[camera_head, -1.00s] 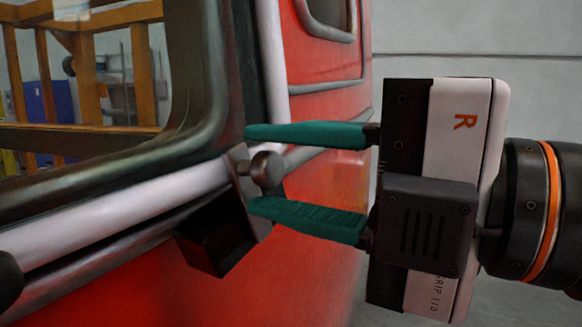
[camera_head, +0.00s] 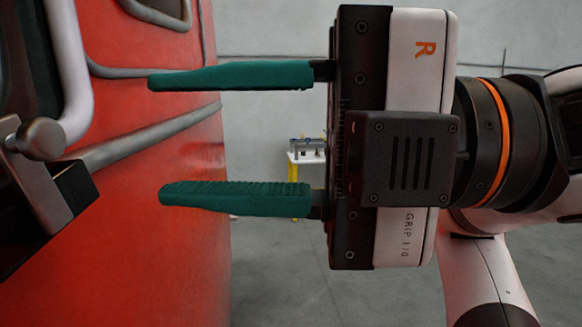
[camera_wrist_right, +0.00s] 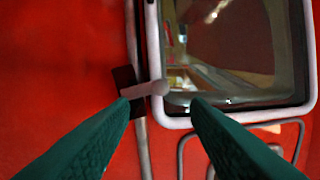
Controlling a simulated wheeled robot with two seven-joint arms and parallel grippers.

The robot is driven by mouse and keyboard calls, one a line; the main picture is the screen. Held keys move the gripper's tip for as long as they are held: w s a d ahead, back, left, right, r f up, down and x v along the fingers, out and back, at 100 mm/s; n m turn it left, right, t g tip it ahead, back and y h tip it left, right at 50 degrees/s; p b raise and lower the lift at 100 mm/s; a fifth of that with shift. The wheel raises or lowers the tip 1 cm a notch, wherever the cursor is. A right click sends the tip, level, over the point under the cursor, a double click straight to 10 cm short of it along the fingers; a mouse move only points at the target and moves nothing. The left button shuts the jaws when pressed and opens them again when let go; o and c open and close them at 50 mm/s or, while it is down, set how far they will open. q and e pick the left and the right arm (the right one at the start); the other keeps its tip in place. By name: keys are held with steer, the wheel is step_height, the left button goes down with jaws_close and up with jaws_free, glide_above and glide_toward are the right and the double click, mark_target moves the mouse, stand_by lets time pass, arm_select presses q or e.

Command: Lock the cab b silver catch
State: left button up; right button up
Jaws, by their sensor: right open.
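The silver catch (camera_head: 40,138) is a grey metal lever with a round knob, on a black bracket (camera_head: 76,186) at the left edge of the head view. The lever's plate slants down to the right beside the bracket. In the right wrist view the catch's knob (camera_wrist_right: 159,87) shows ahead, in line with the gap between the fingers. My right gripper (camera_head: 157,137) has its two green fingers wide apart and empty. Its fingertips point left at the catch and stand clear of it. I cannot tell whether the catch is locked. My left gripper is out of view.
The red train cab (camera_head: 150,150) fills the left side, with grey trim rails and a pale-framed window (camera_wrist_right: 215,119). A small white-topped table (camera_head: 306,158) stands far back. The grey floor (camera_head: 290,280) to the right of the cab is clear.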

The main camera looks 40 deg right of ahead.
steer(key=v, duration=0.4)
steer(key=shift+b, duration=0.4)
steer(key=shift+a, duration=0.1)
